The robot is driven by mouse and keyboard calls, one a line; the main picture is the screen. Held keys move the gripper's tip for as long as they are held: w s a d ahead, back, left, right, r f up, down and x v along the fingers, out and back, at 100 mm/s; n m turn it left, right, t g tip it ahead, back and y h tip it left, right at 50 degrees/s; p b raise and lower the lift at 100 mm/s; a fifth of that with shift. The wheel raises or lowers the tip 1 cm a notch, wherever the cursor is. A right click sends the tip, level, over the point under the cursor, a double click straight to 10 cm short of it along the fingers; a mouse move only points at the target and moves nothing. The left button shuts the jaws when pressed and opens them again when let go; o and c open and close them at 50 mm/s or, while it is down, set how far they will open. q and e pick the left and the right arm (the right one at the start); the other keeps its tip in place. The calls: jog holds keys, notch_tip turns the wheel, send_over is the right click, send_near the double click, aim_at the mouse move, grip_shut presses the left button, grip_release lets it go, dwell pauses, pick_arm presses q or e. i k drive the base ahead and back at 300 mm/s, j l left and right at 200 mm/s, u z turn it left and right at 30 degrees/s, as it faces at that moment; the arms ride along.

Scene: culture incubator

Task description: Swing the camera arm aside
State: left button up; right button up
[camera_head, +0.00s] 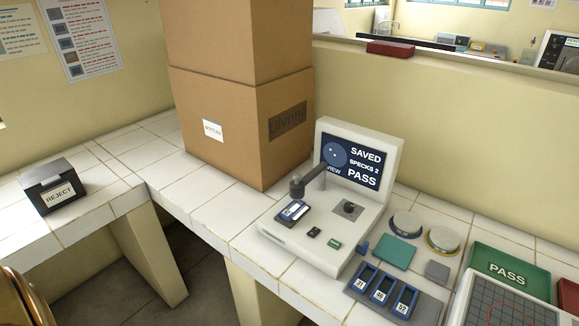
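The inspection device (305,245) is a white unit on the tiled counter with a tilted screen (350,163) at its back. The screen reads "SAVED", "SPECKS 2", "PASS" and "VIEW". The grey camera arm (312,178) reaches from near the screen's lower left toward the front left. Its dark round end (296,187) stands above and just behind a small dark-and-white cassette (293,211) on the device's top. A dark knob or socket (348,209) sits to the right on a grey square. Neither of my grippers is in view.
Tall stacked cardboard boxes (225,135) stand left of the device. Right of it lie round-lidded dishes (406,223), a numbered dark rack (422,302), a green PASS tray (510,272) and a gridded plate (490,307). A black REJECT box (53,188) sits far left.

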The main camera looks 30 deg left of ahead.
aim_at(297, 186)
jog(key=j+u, duration=0.15)
jog(key=u, duration=0.65)
